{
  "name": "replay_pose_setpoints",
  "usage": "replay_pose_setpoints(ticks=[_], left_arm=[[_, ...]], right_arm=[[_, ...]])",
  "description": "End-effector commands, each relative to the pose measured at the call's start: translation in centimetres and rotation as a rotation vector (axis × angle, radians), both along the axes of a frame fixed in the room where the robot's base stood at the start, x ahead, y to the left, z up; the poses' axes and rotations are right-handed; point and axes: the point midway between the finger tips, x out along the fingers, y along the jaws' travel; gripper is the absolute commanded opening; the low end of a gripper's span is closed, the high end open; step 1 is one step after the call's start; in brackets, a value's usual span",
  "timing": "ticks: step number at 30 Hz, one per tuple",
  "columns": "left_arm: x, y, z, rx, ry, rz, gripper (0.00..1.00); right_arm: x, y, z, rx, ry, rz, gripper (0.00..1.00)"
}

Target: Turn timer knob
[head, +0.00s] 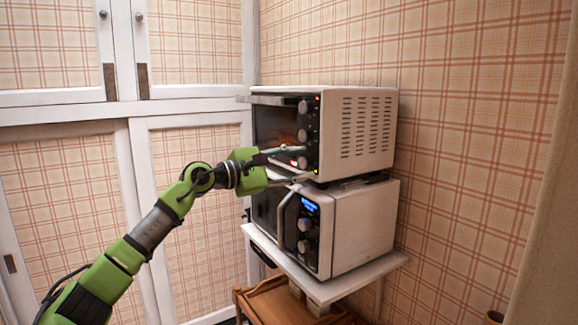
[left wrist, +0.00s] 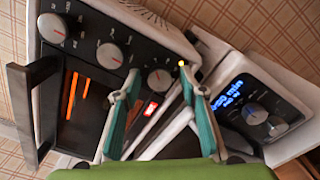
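A white toaster oven (head: 360,130) has a dark front panel with three round knobs in a column. The lowest knob (head: 302,162) also shows in the left wrist view (left wrist: 159,80); the middle knob (left wrist: 109,56) and top knob (left wrist: 52,28) are clear of my fingers. I cannot read the knob labels, so I cannot tell which is the timer. My left gripper (head: 309,158) is in front of the panel, fingers apart. In the left wrist view its fingertips (left wrist: 161,75) lie on either side of the lowest knob; contact cannot be told. My right gripper is out of view.
A microwave (head: 352,228) with a blue display, two knobs and a handle stands below the oven on a white table (head: 345,284). The oven door's handle (left wrist: 18,115) sticks out beside the panel. A wooden cart (head: 275,305) is underneath. White cabinets (head: 195,60) stand left.

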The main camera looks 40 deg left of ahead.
Motion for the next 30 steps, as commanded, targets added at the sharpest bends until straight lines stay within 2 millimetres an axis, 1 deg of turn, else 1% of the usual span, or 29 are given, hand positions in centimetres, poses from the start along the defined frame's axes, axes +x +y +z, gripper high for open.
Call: replay_pose_setpoints(ticks=[5,9,15,24,30], left_arm=[[-1.5,0.8,-0.2,0.002,0.002,0.004,0.38],[-3.3,1.5,-0.3,0.004,0.005,0.003,0.38],[-5.4,2.3,-0.2,0.004,0.005,0.002,0.38],[-7.1,3.3,-0.4,-0.001,0.004,0.005,0.38],[-8.1,3.4,-0.2,0.003,0.005,0.001,0.38]], right_arm=[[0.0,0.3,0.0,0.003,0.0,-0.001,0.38],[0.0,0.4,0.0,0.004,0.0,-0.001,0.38],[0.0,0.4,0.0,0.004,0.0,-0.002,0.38],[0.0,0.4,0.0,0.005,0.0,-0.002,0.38],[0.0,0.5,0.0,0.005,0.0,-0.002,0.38]])
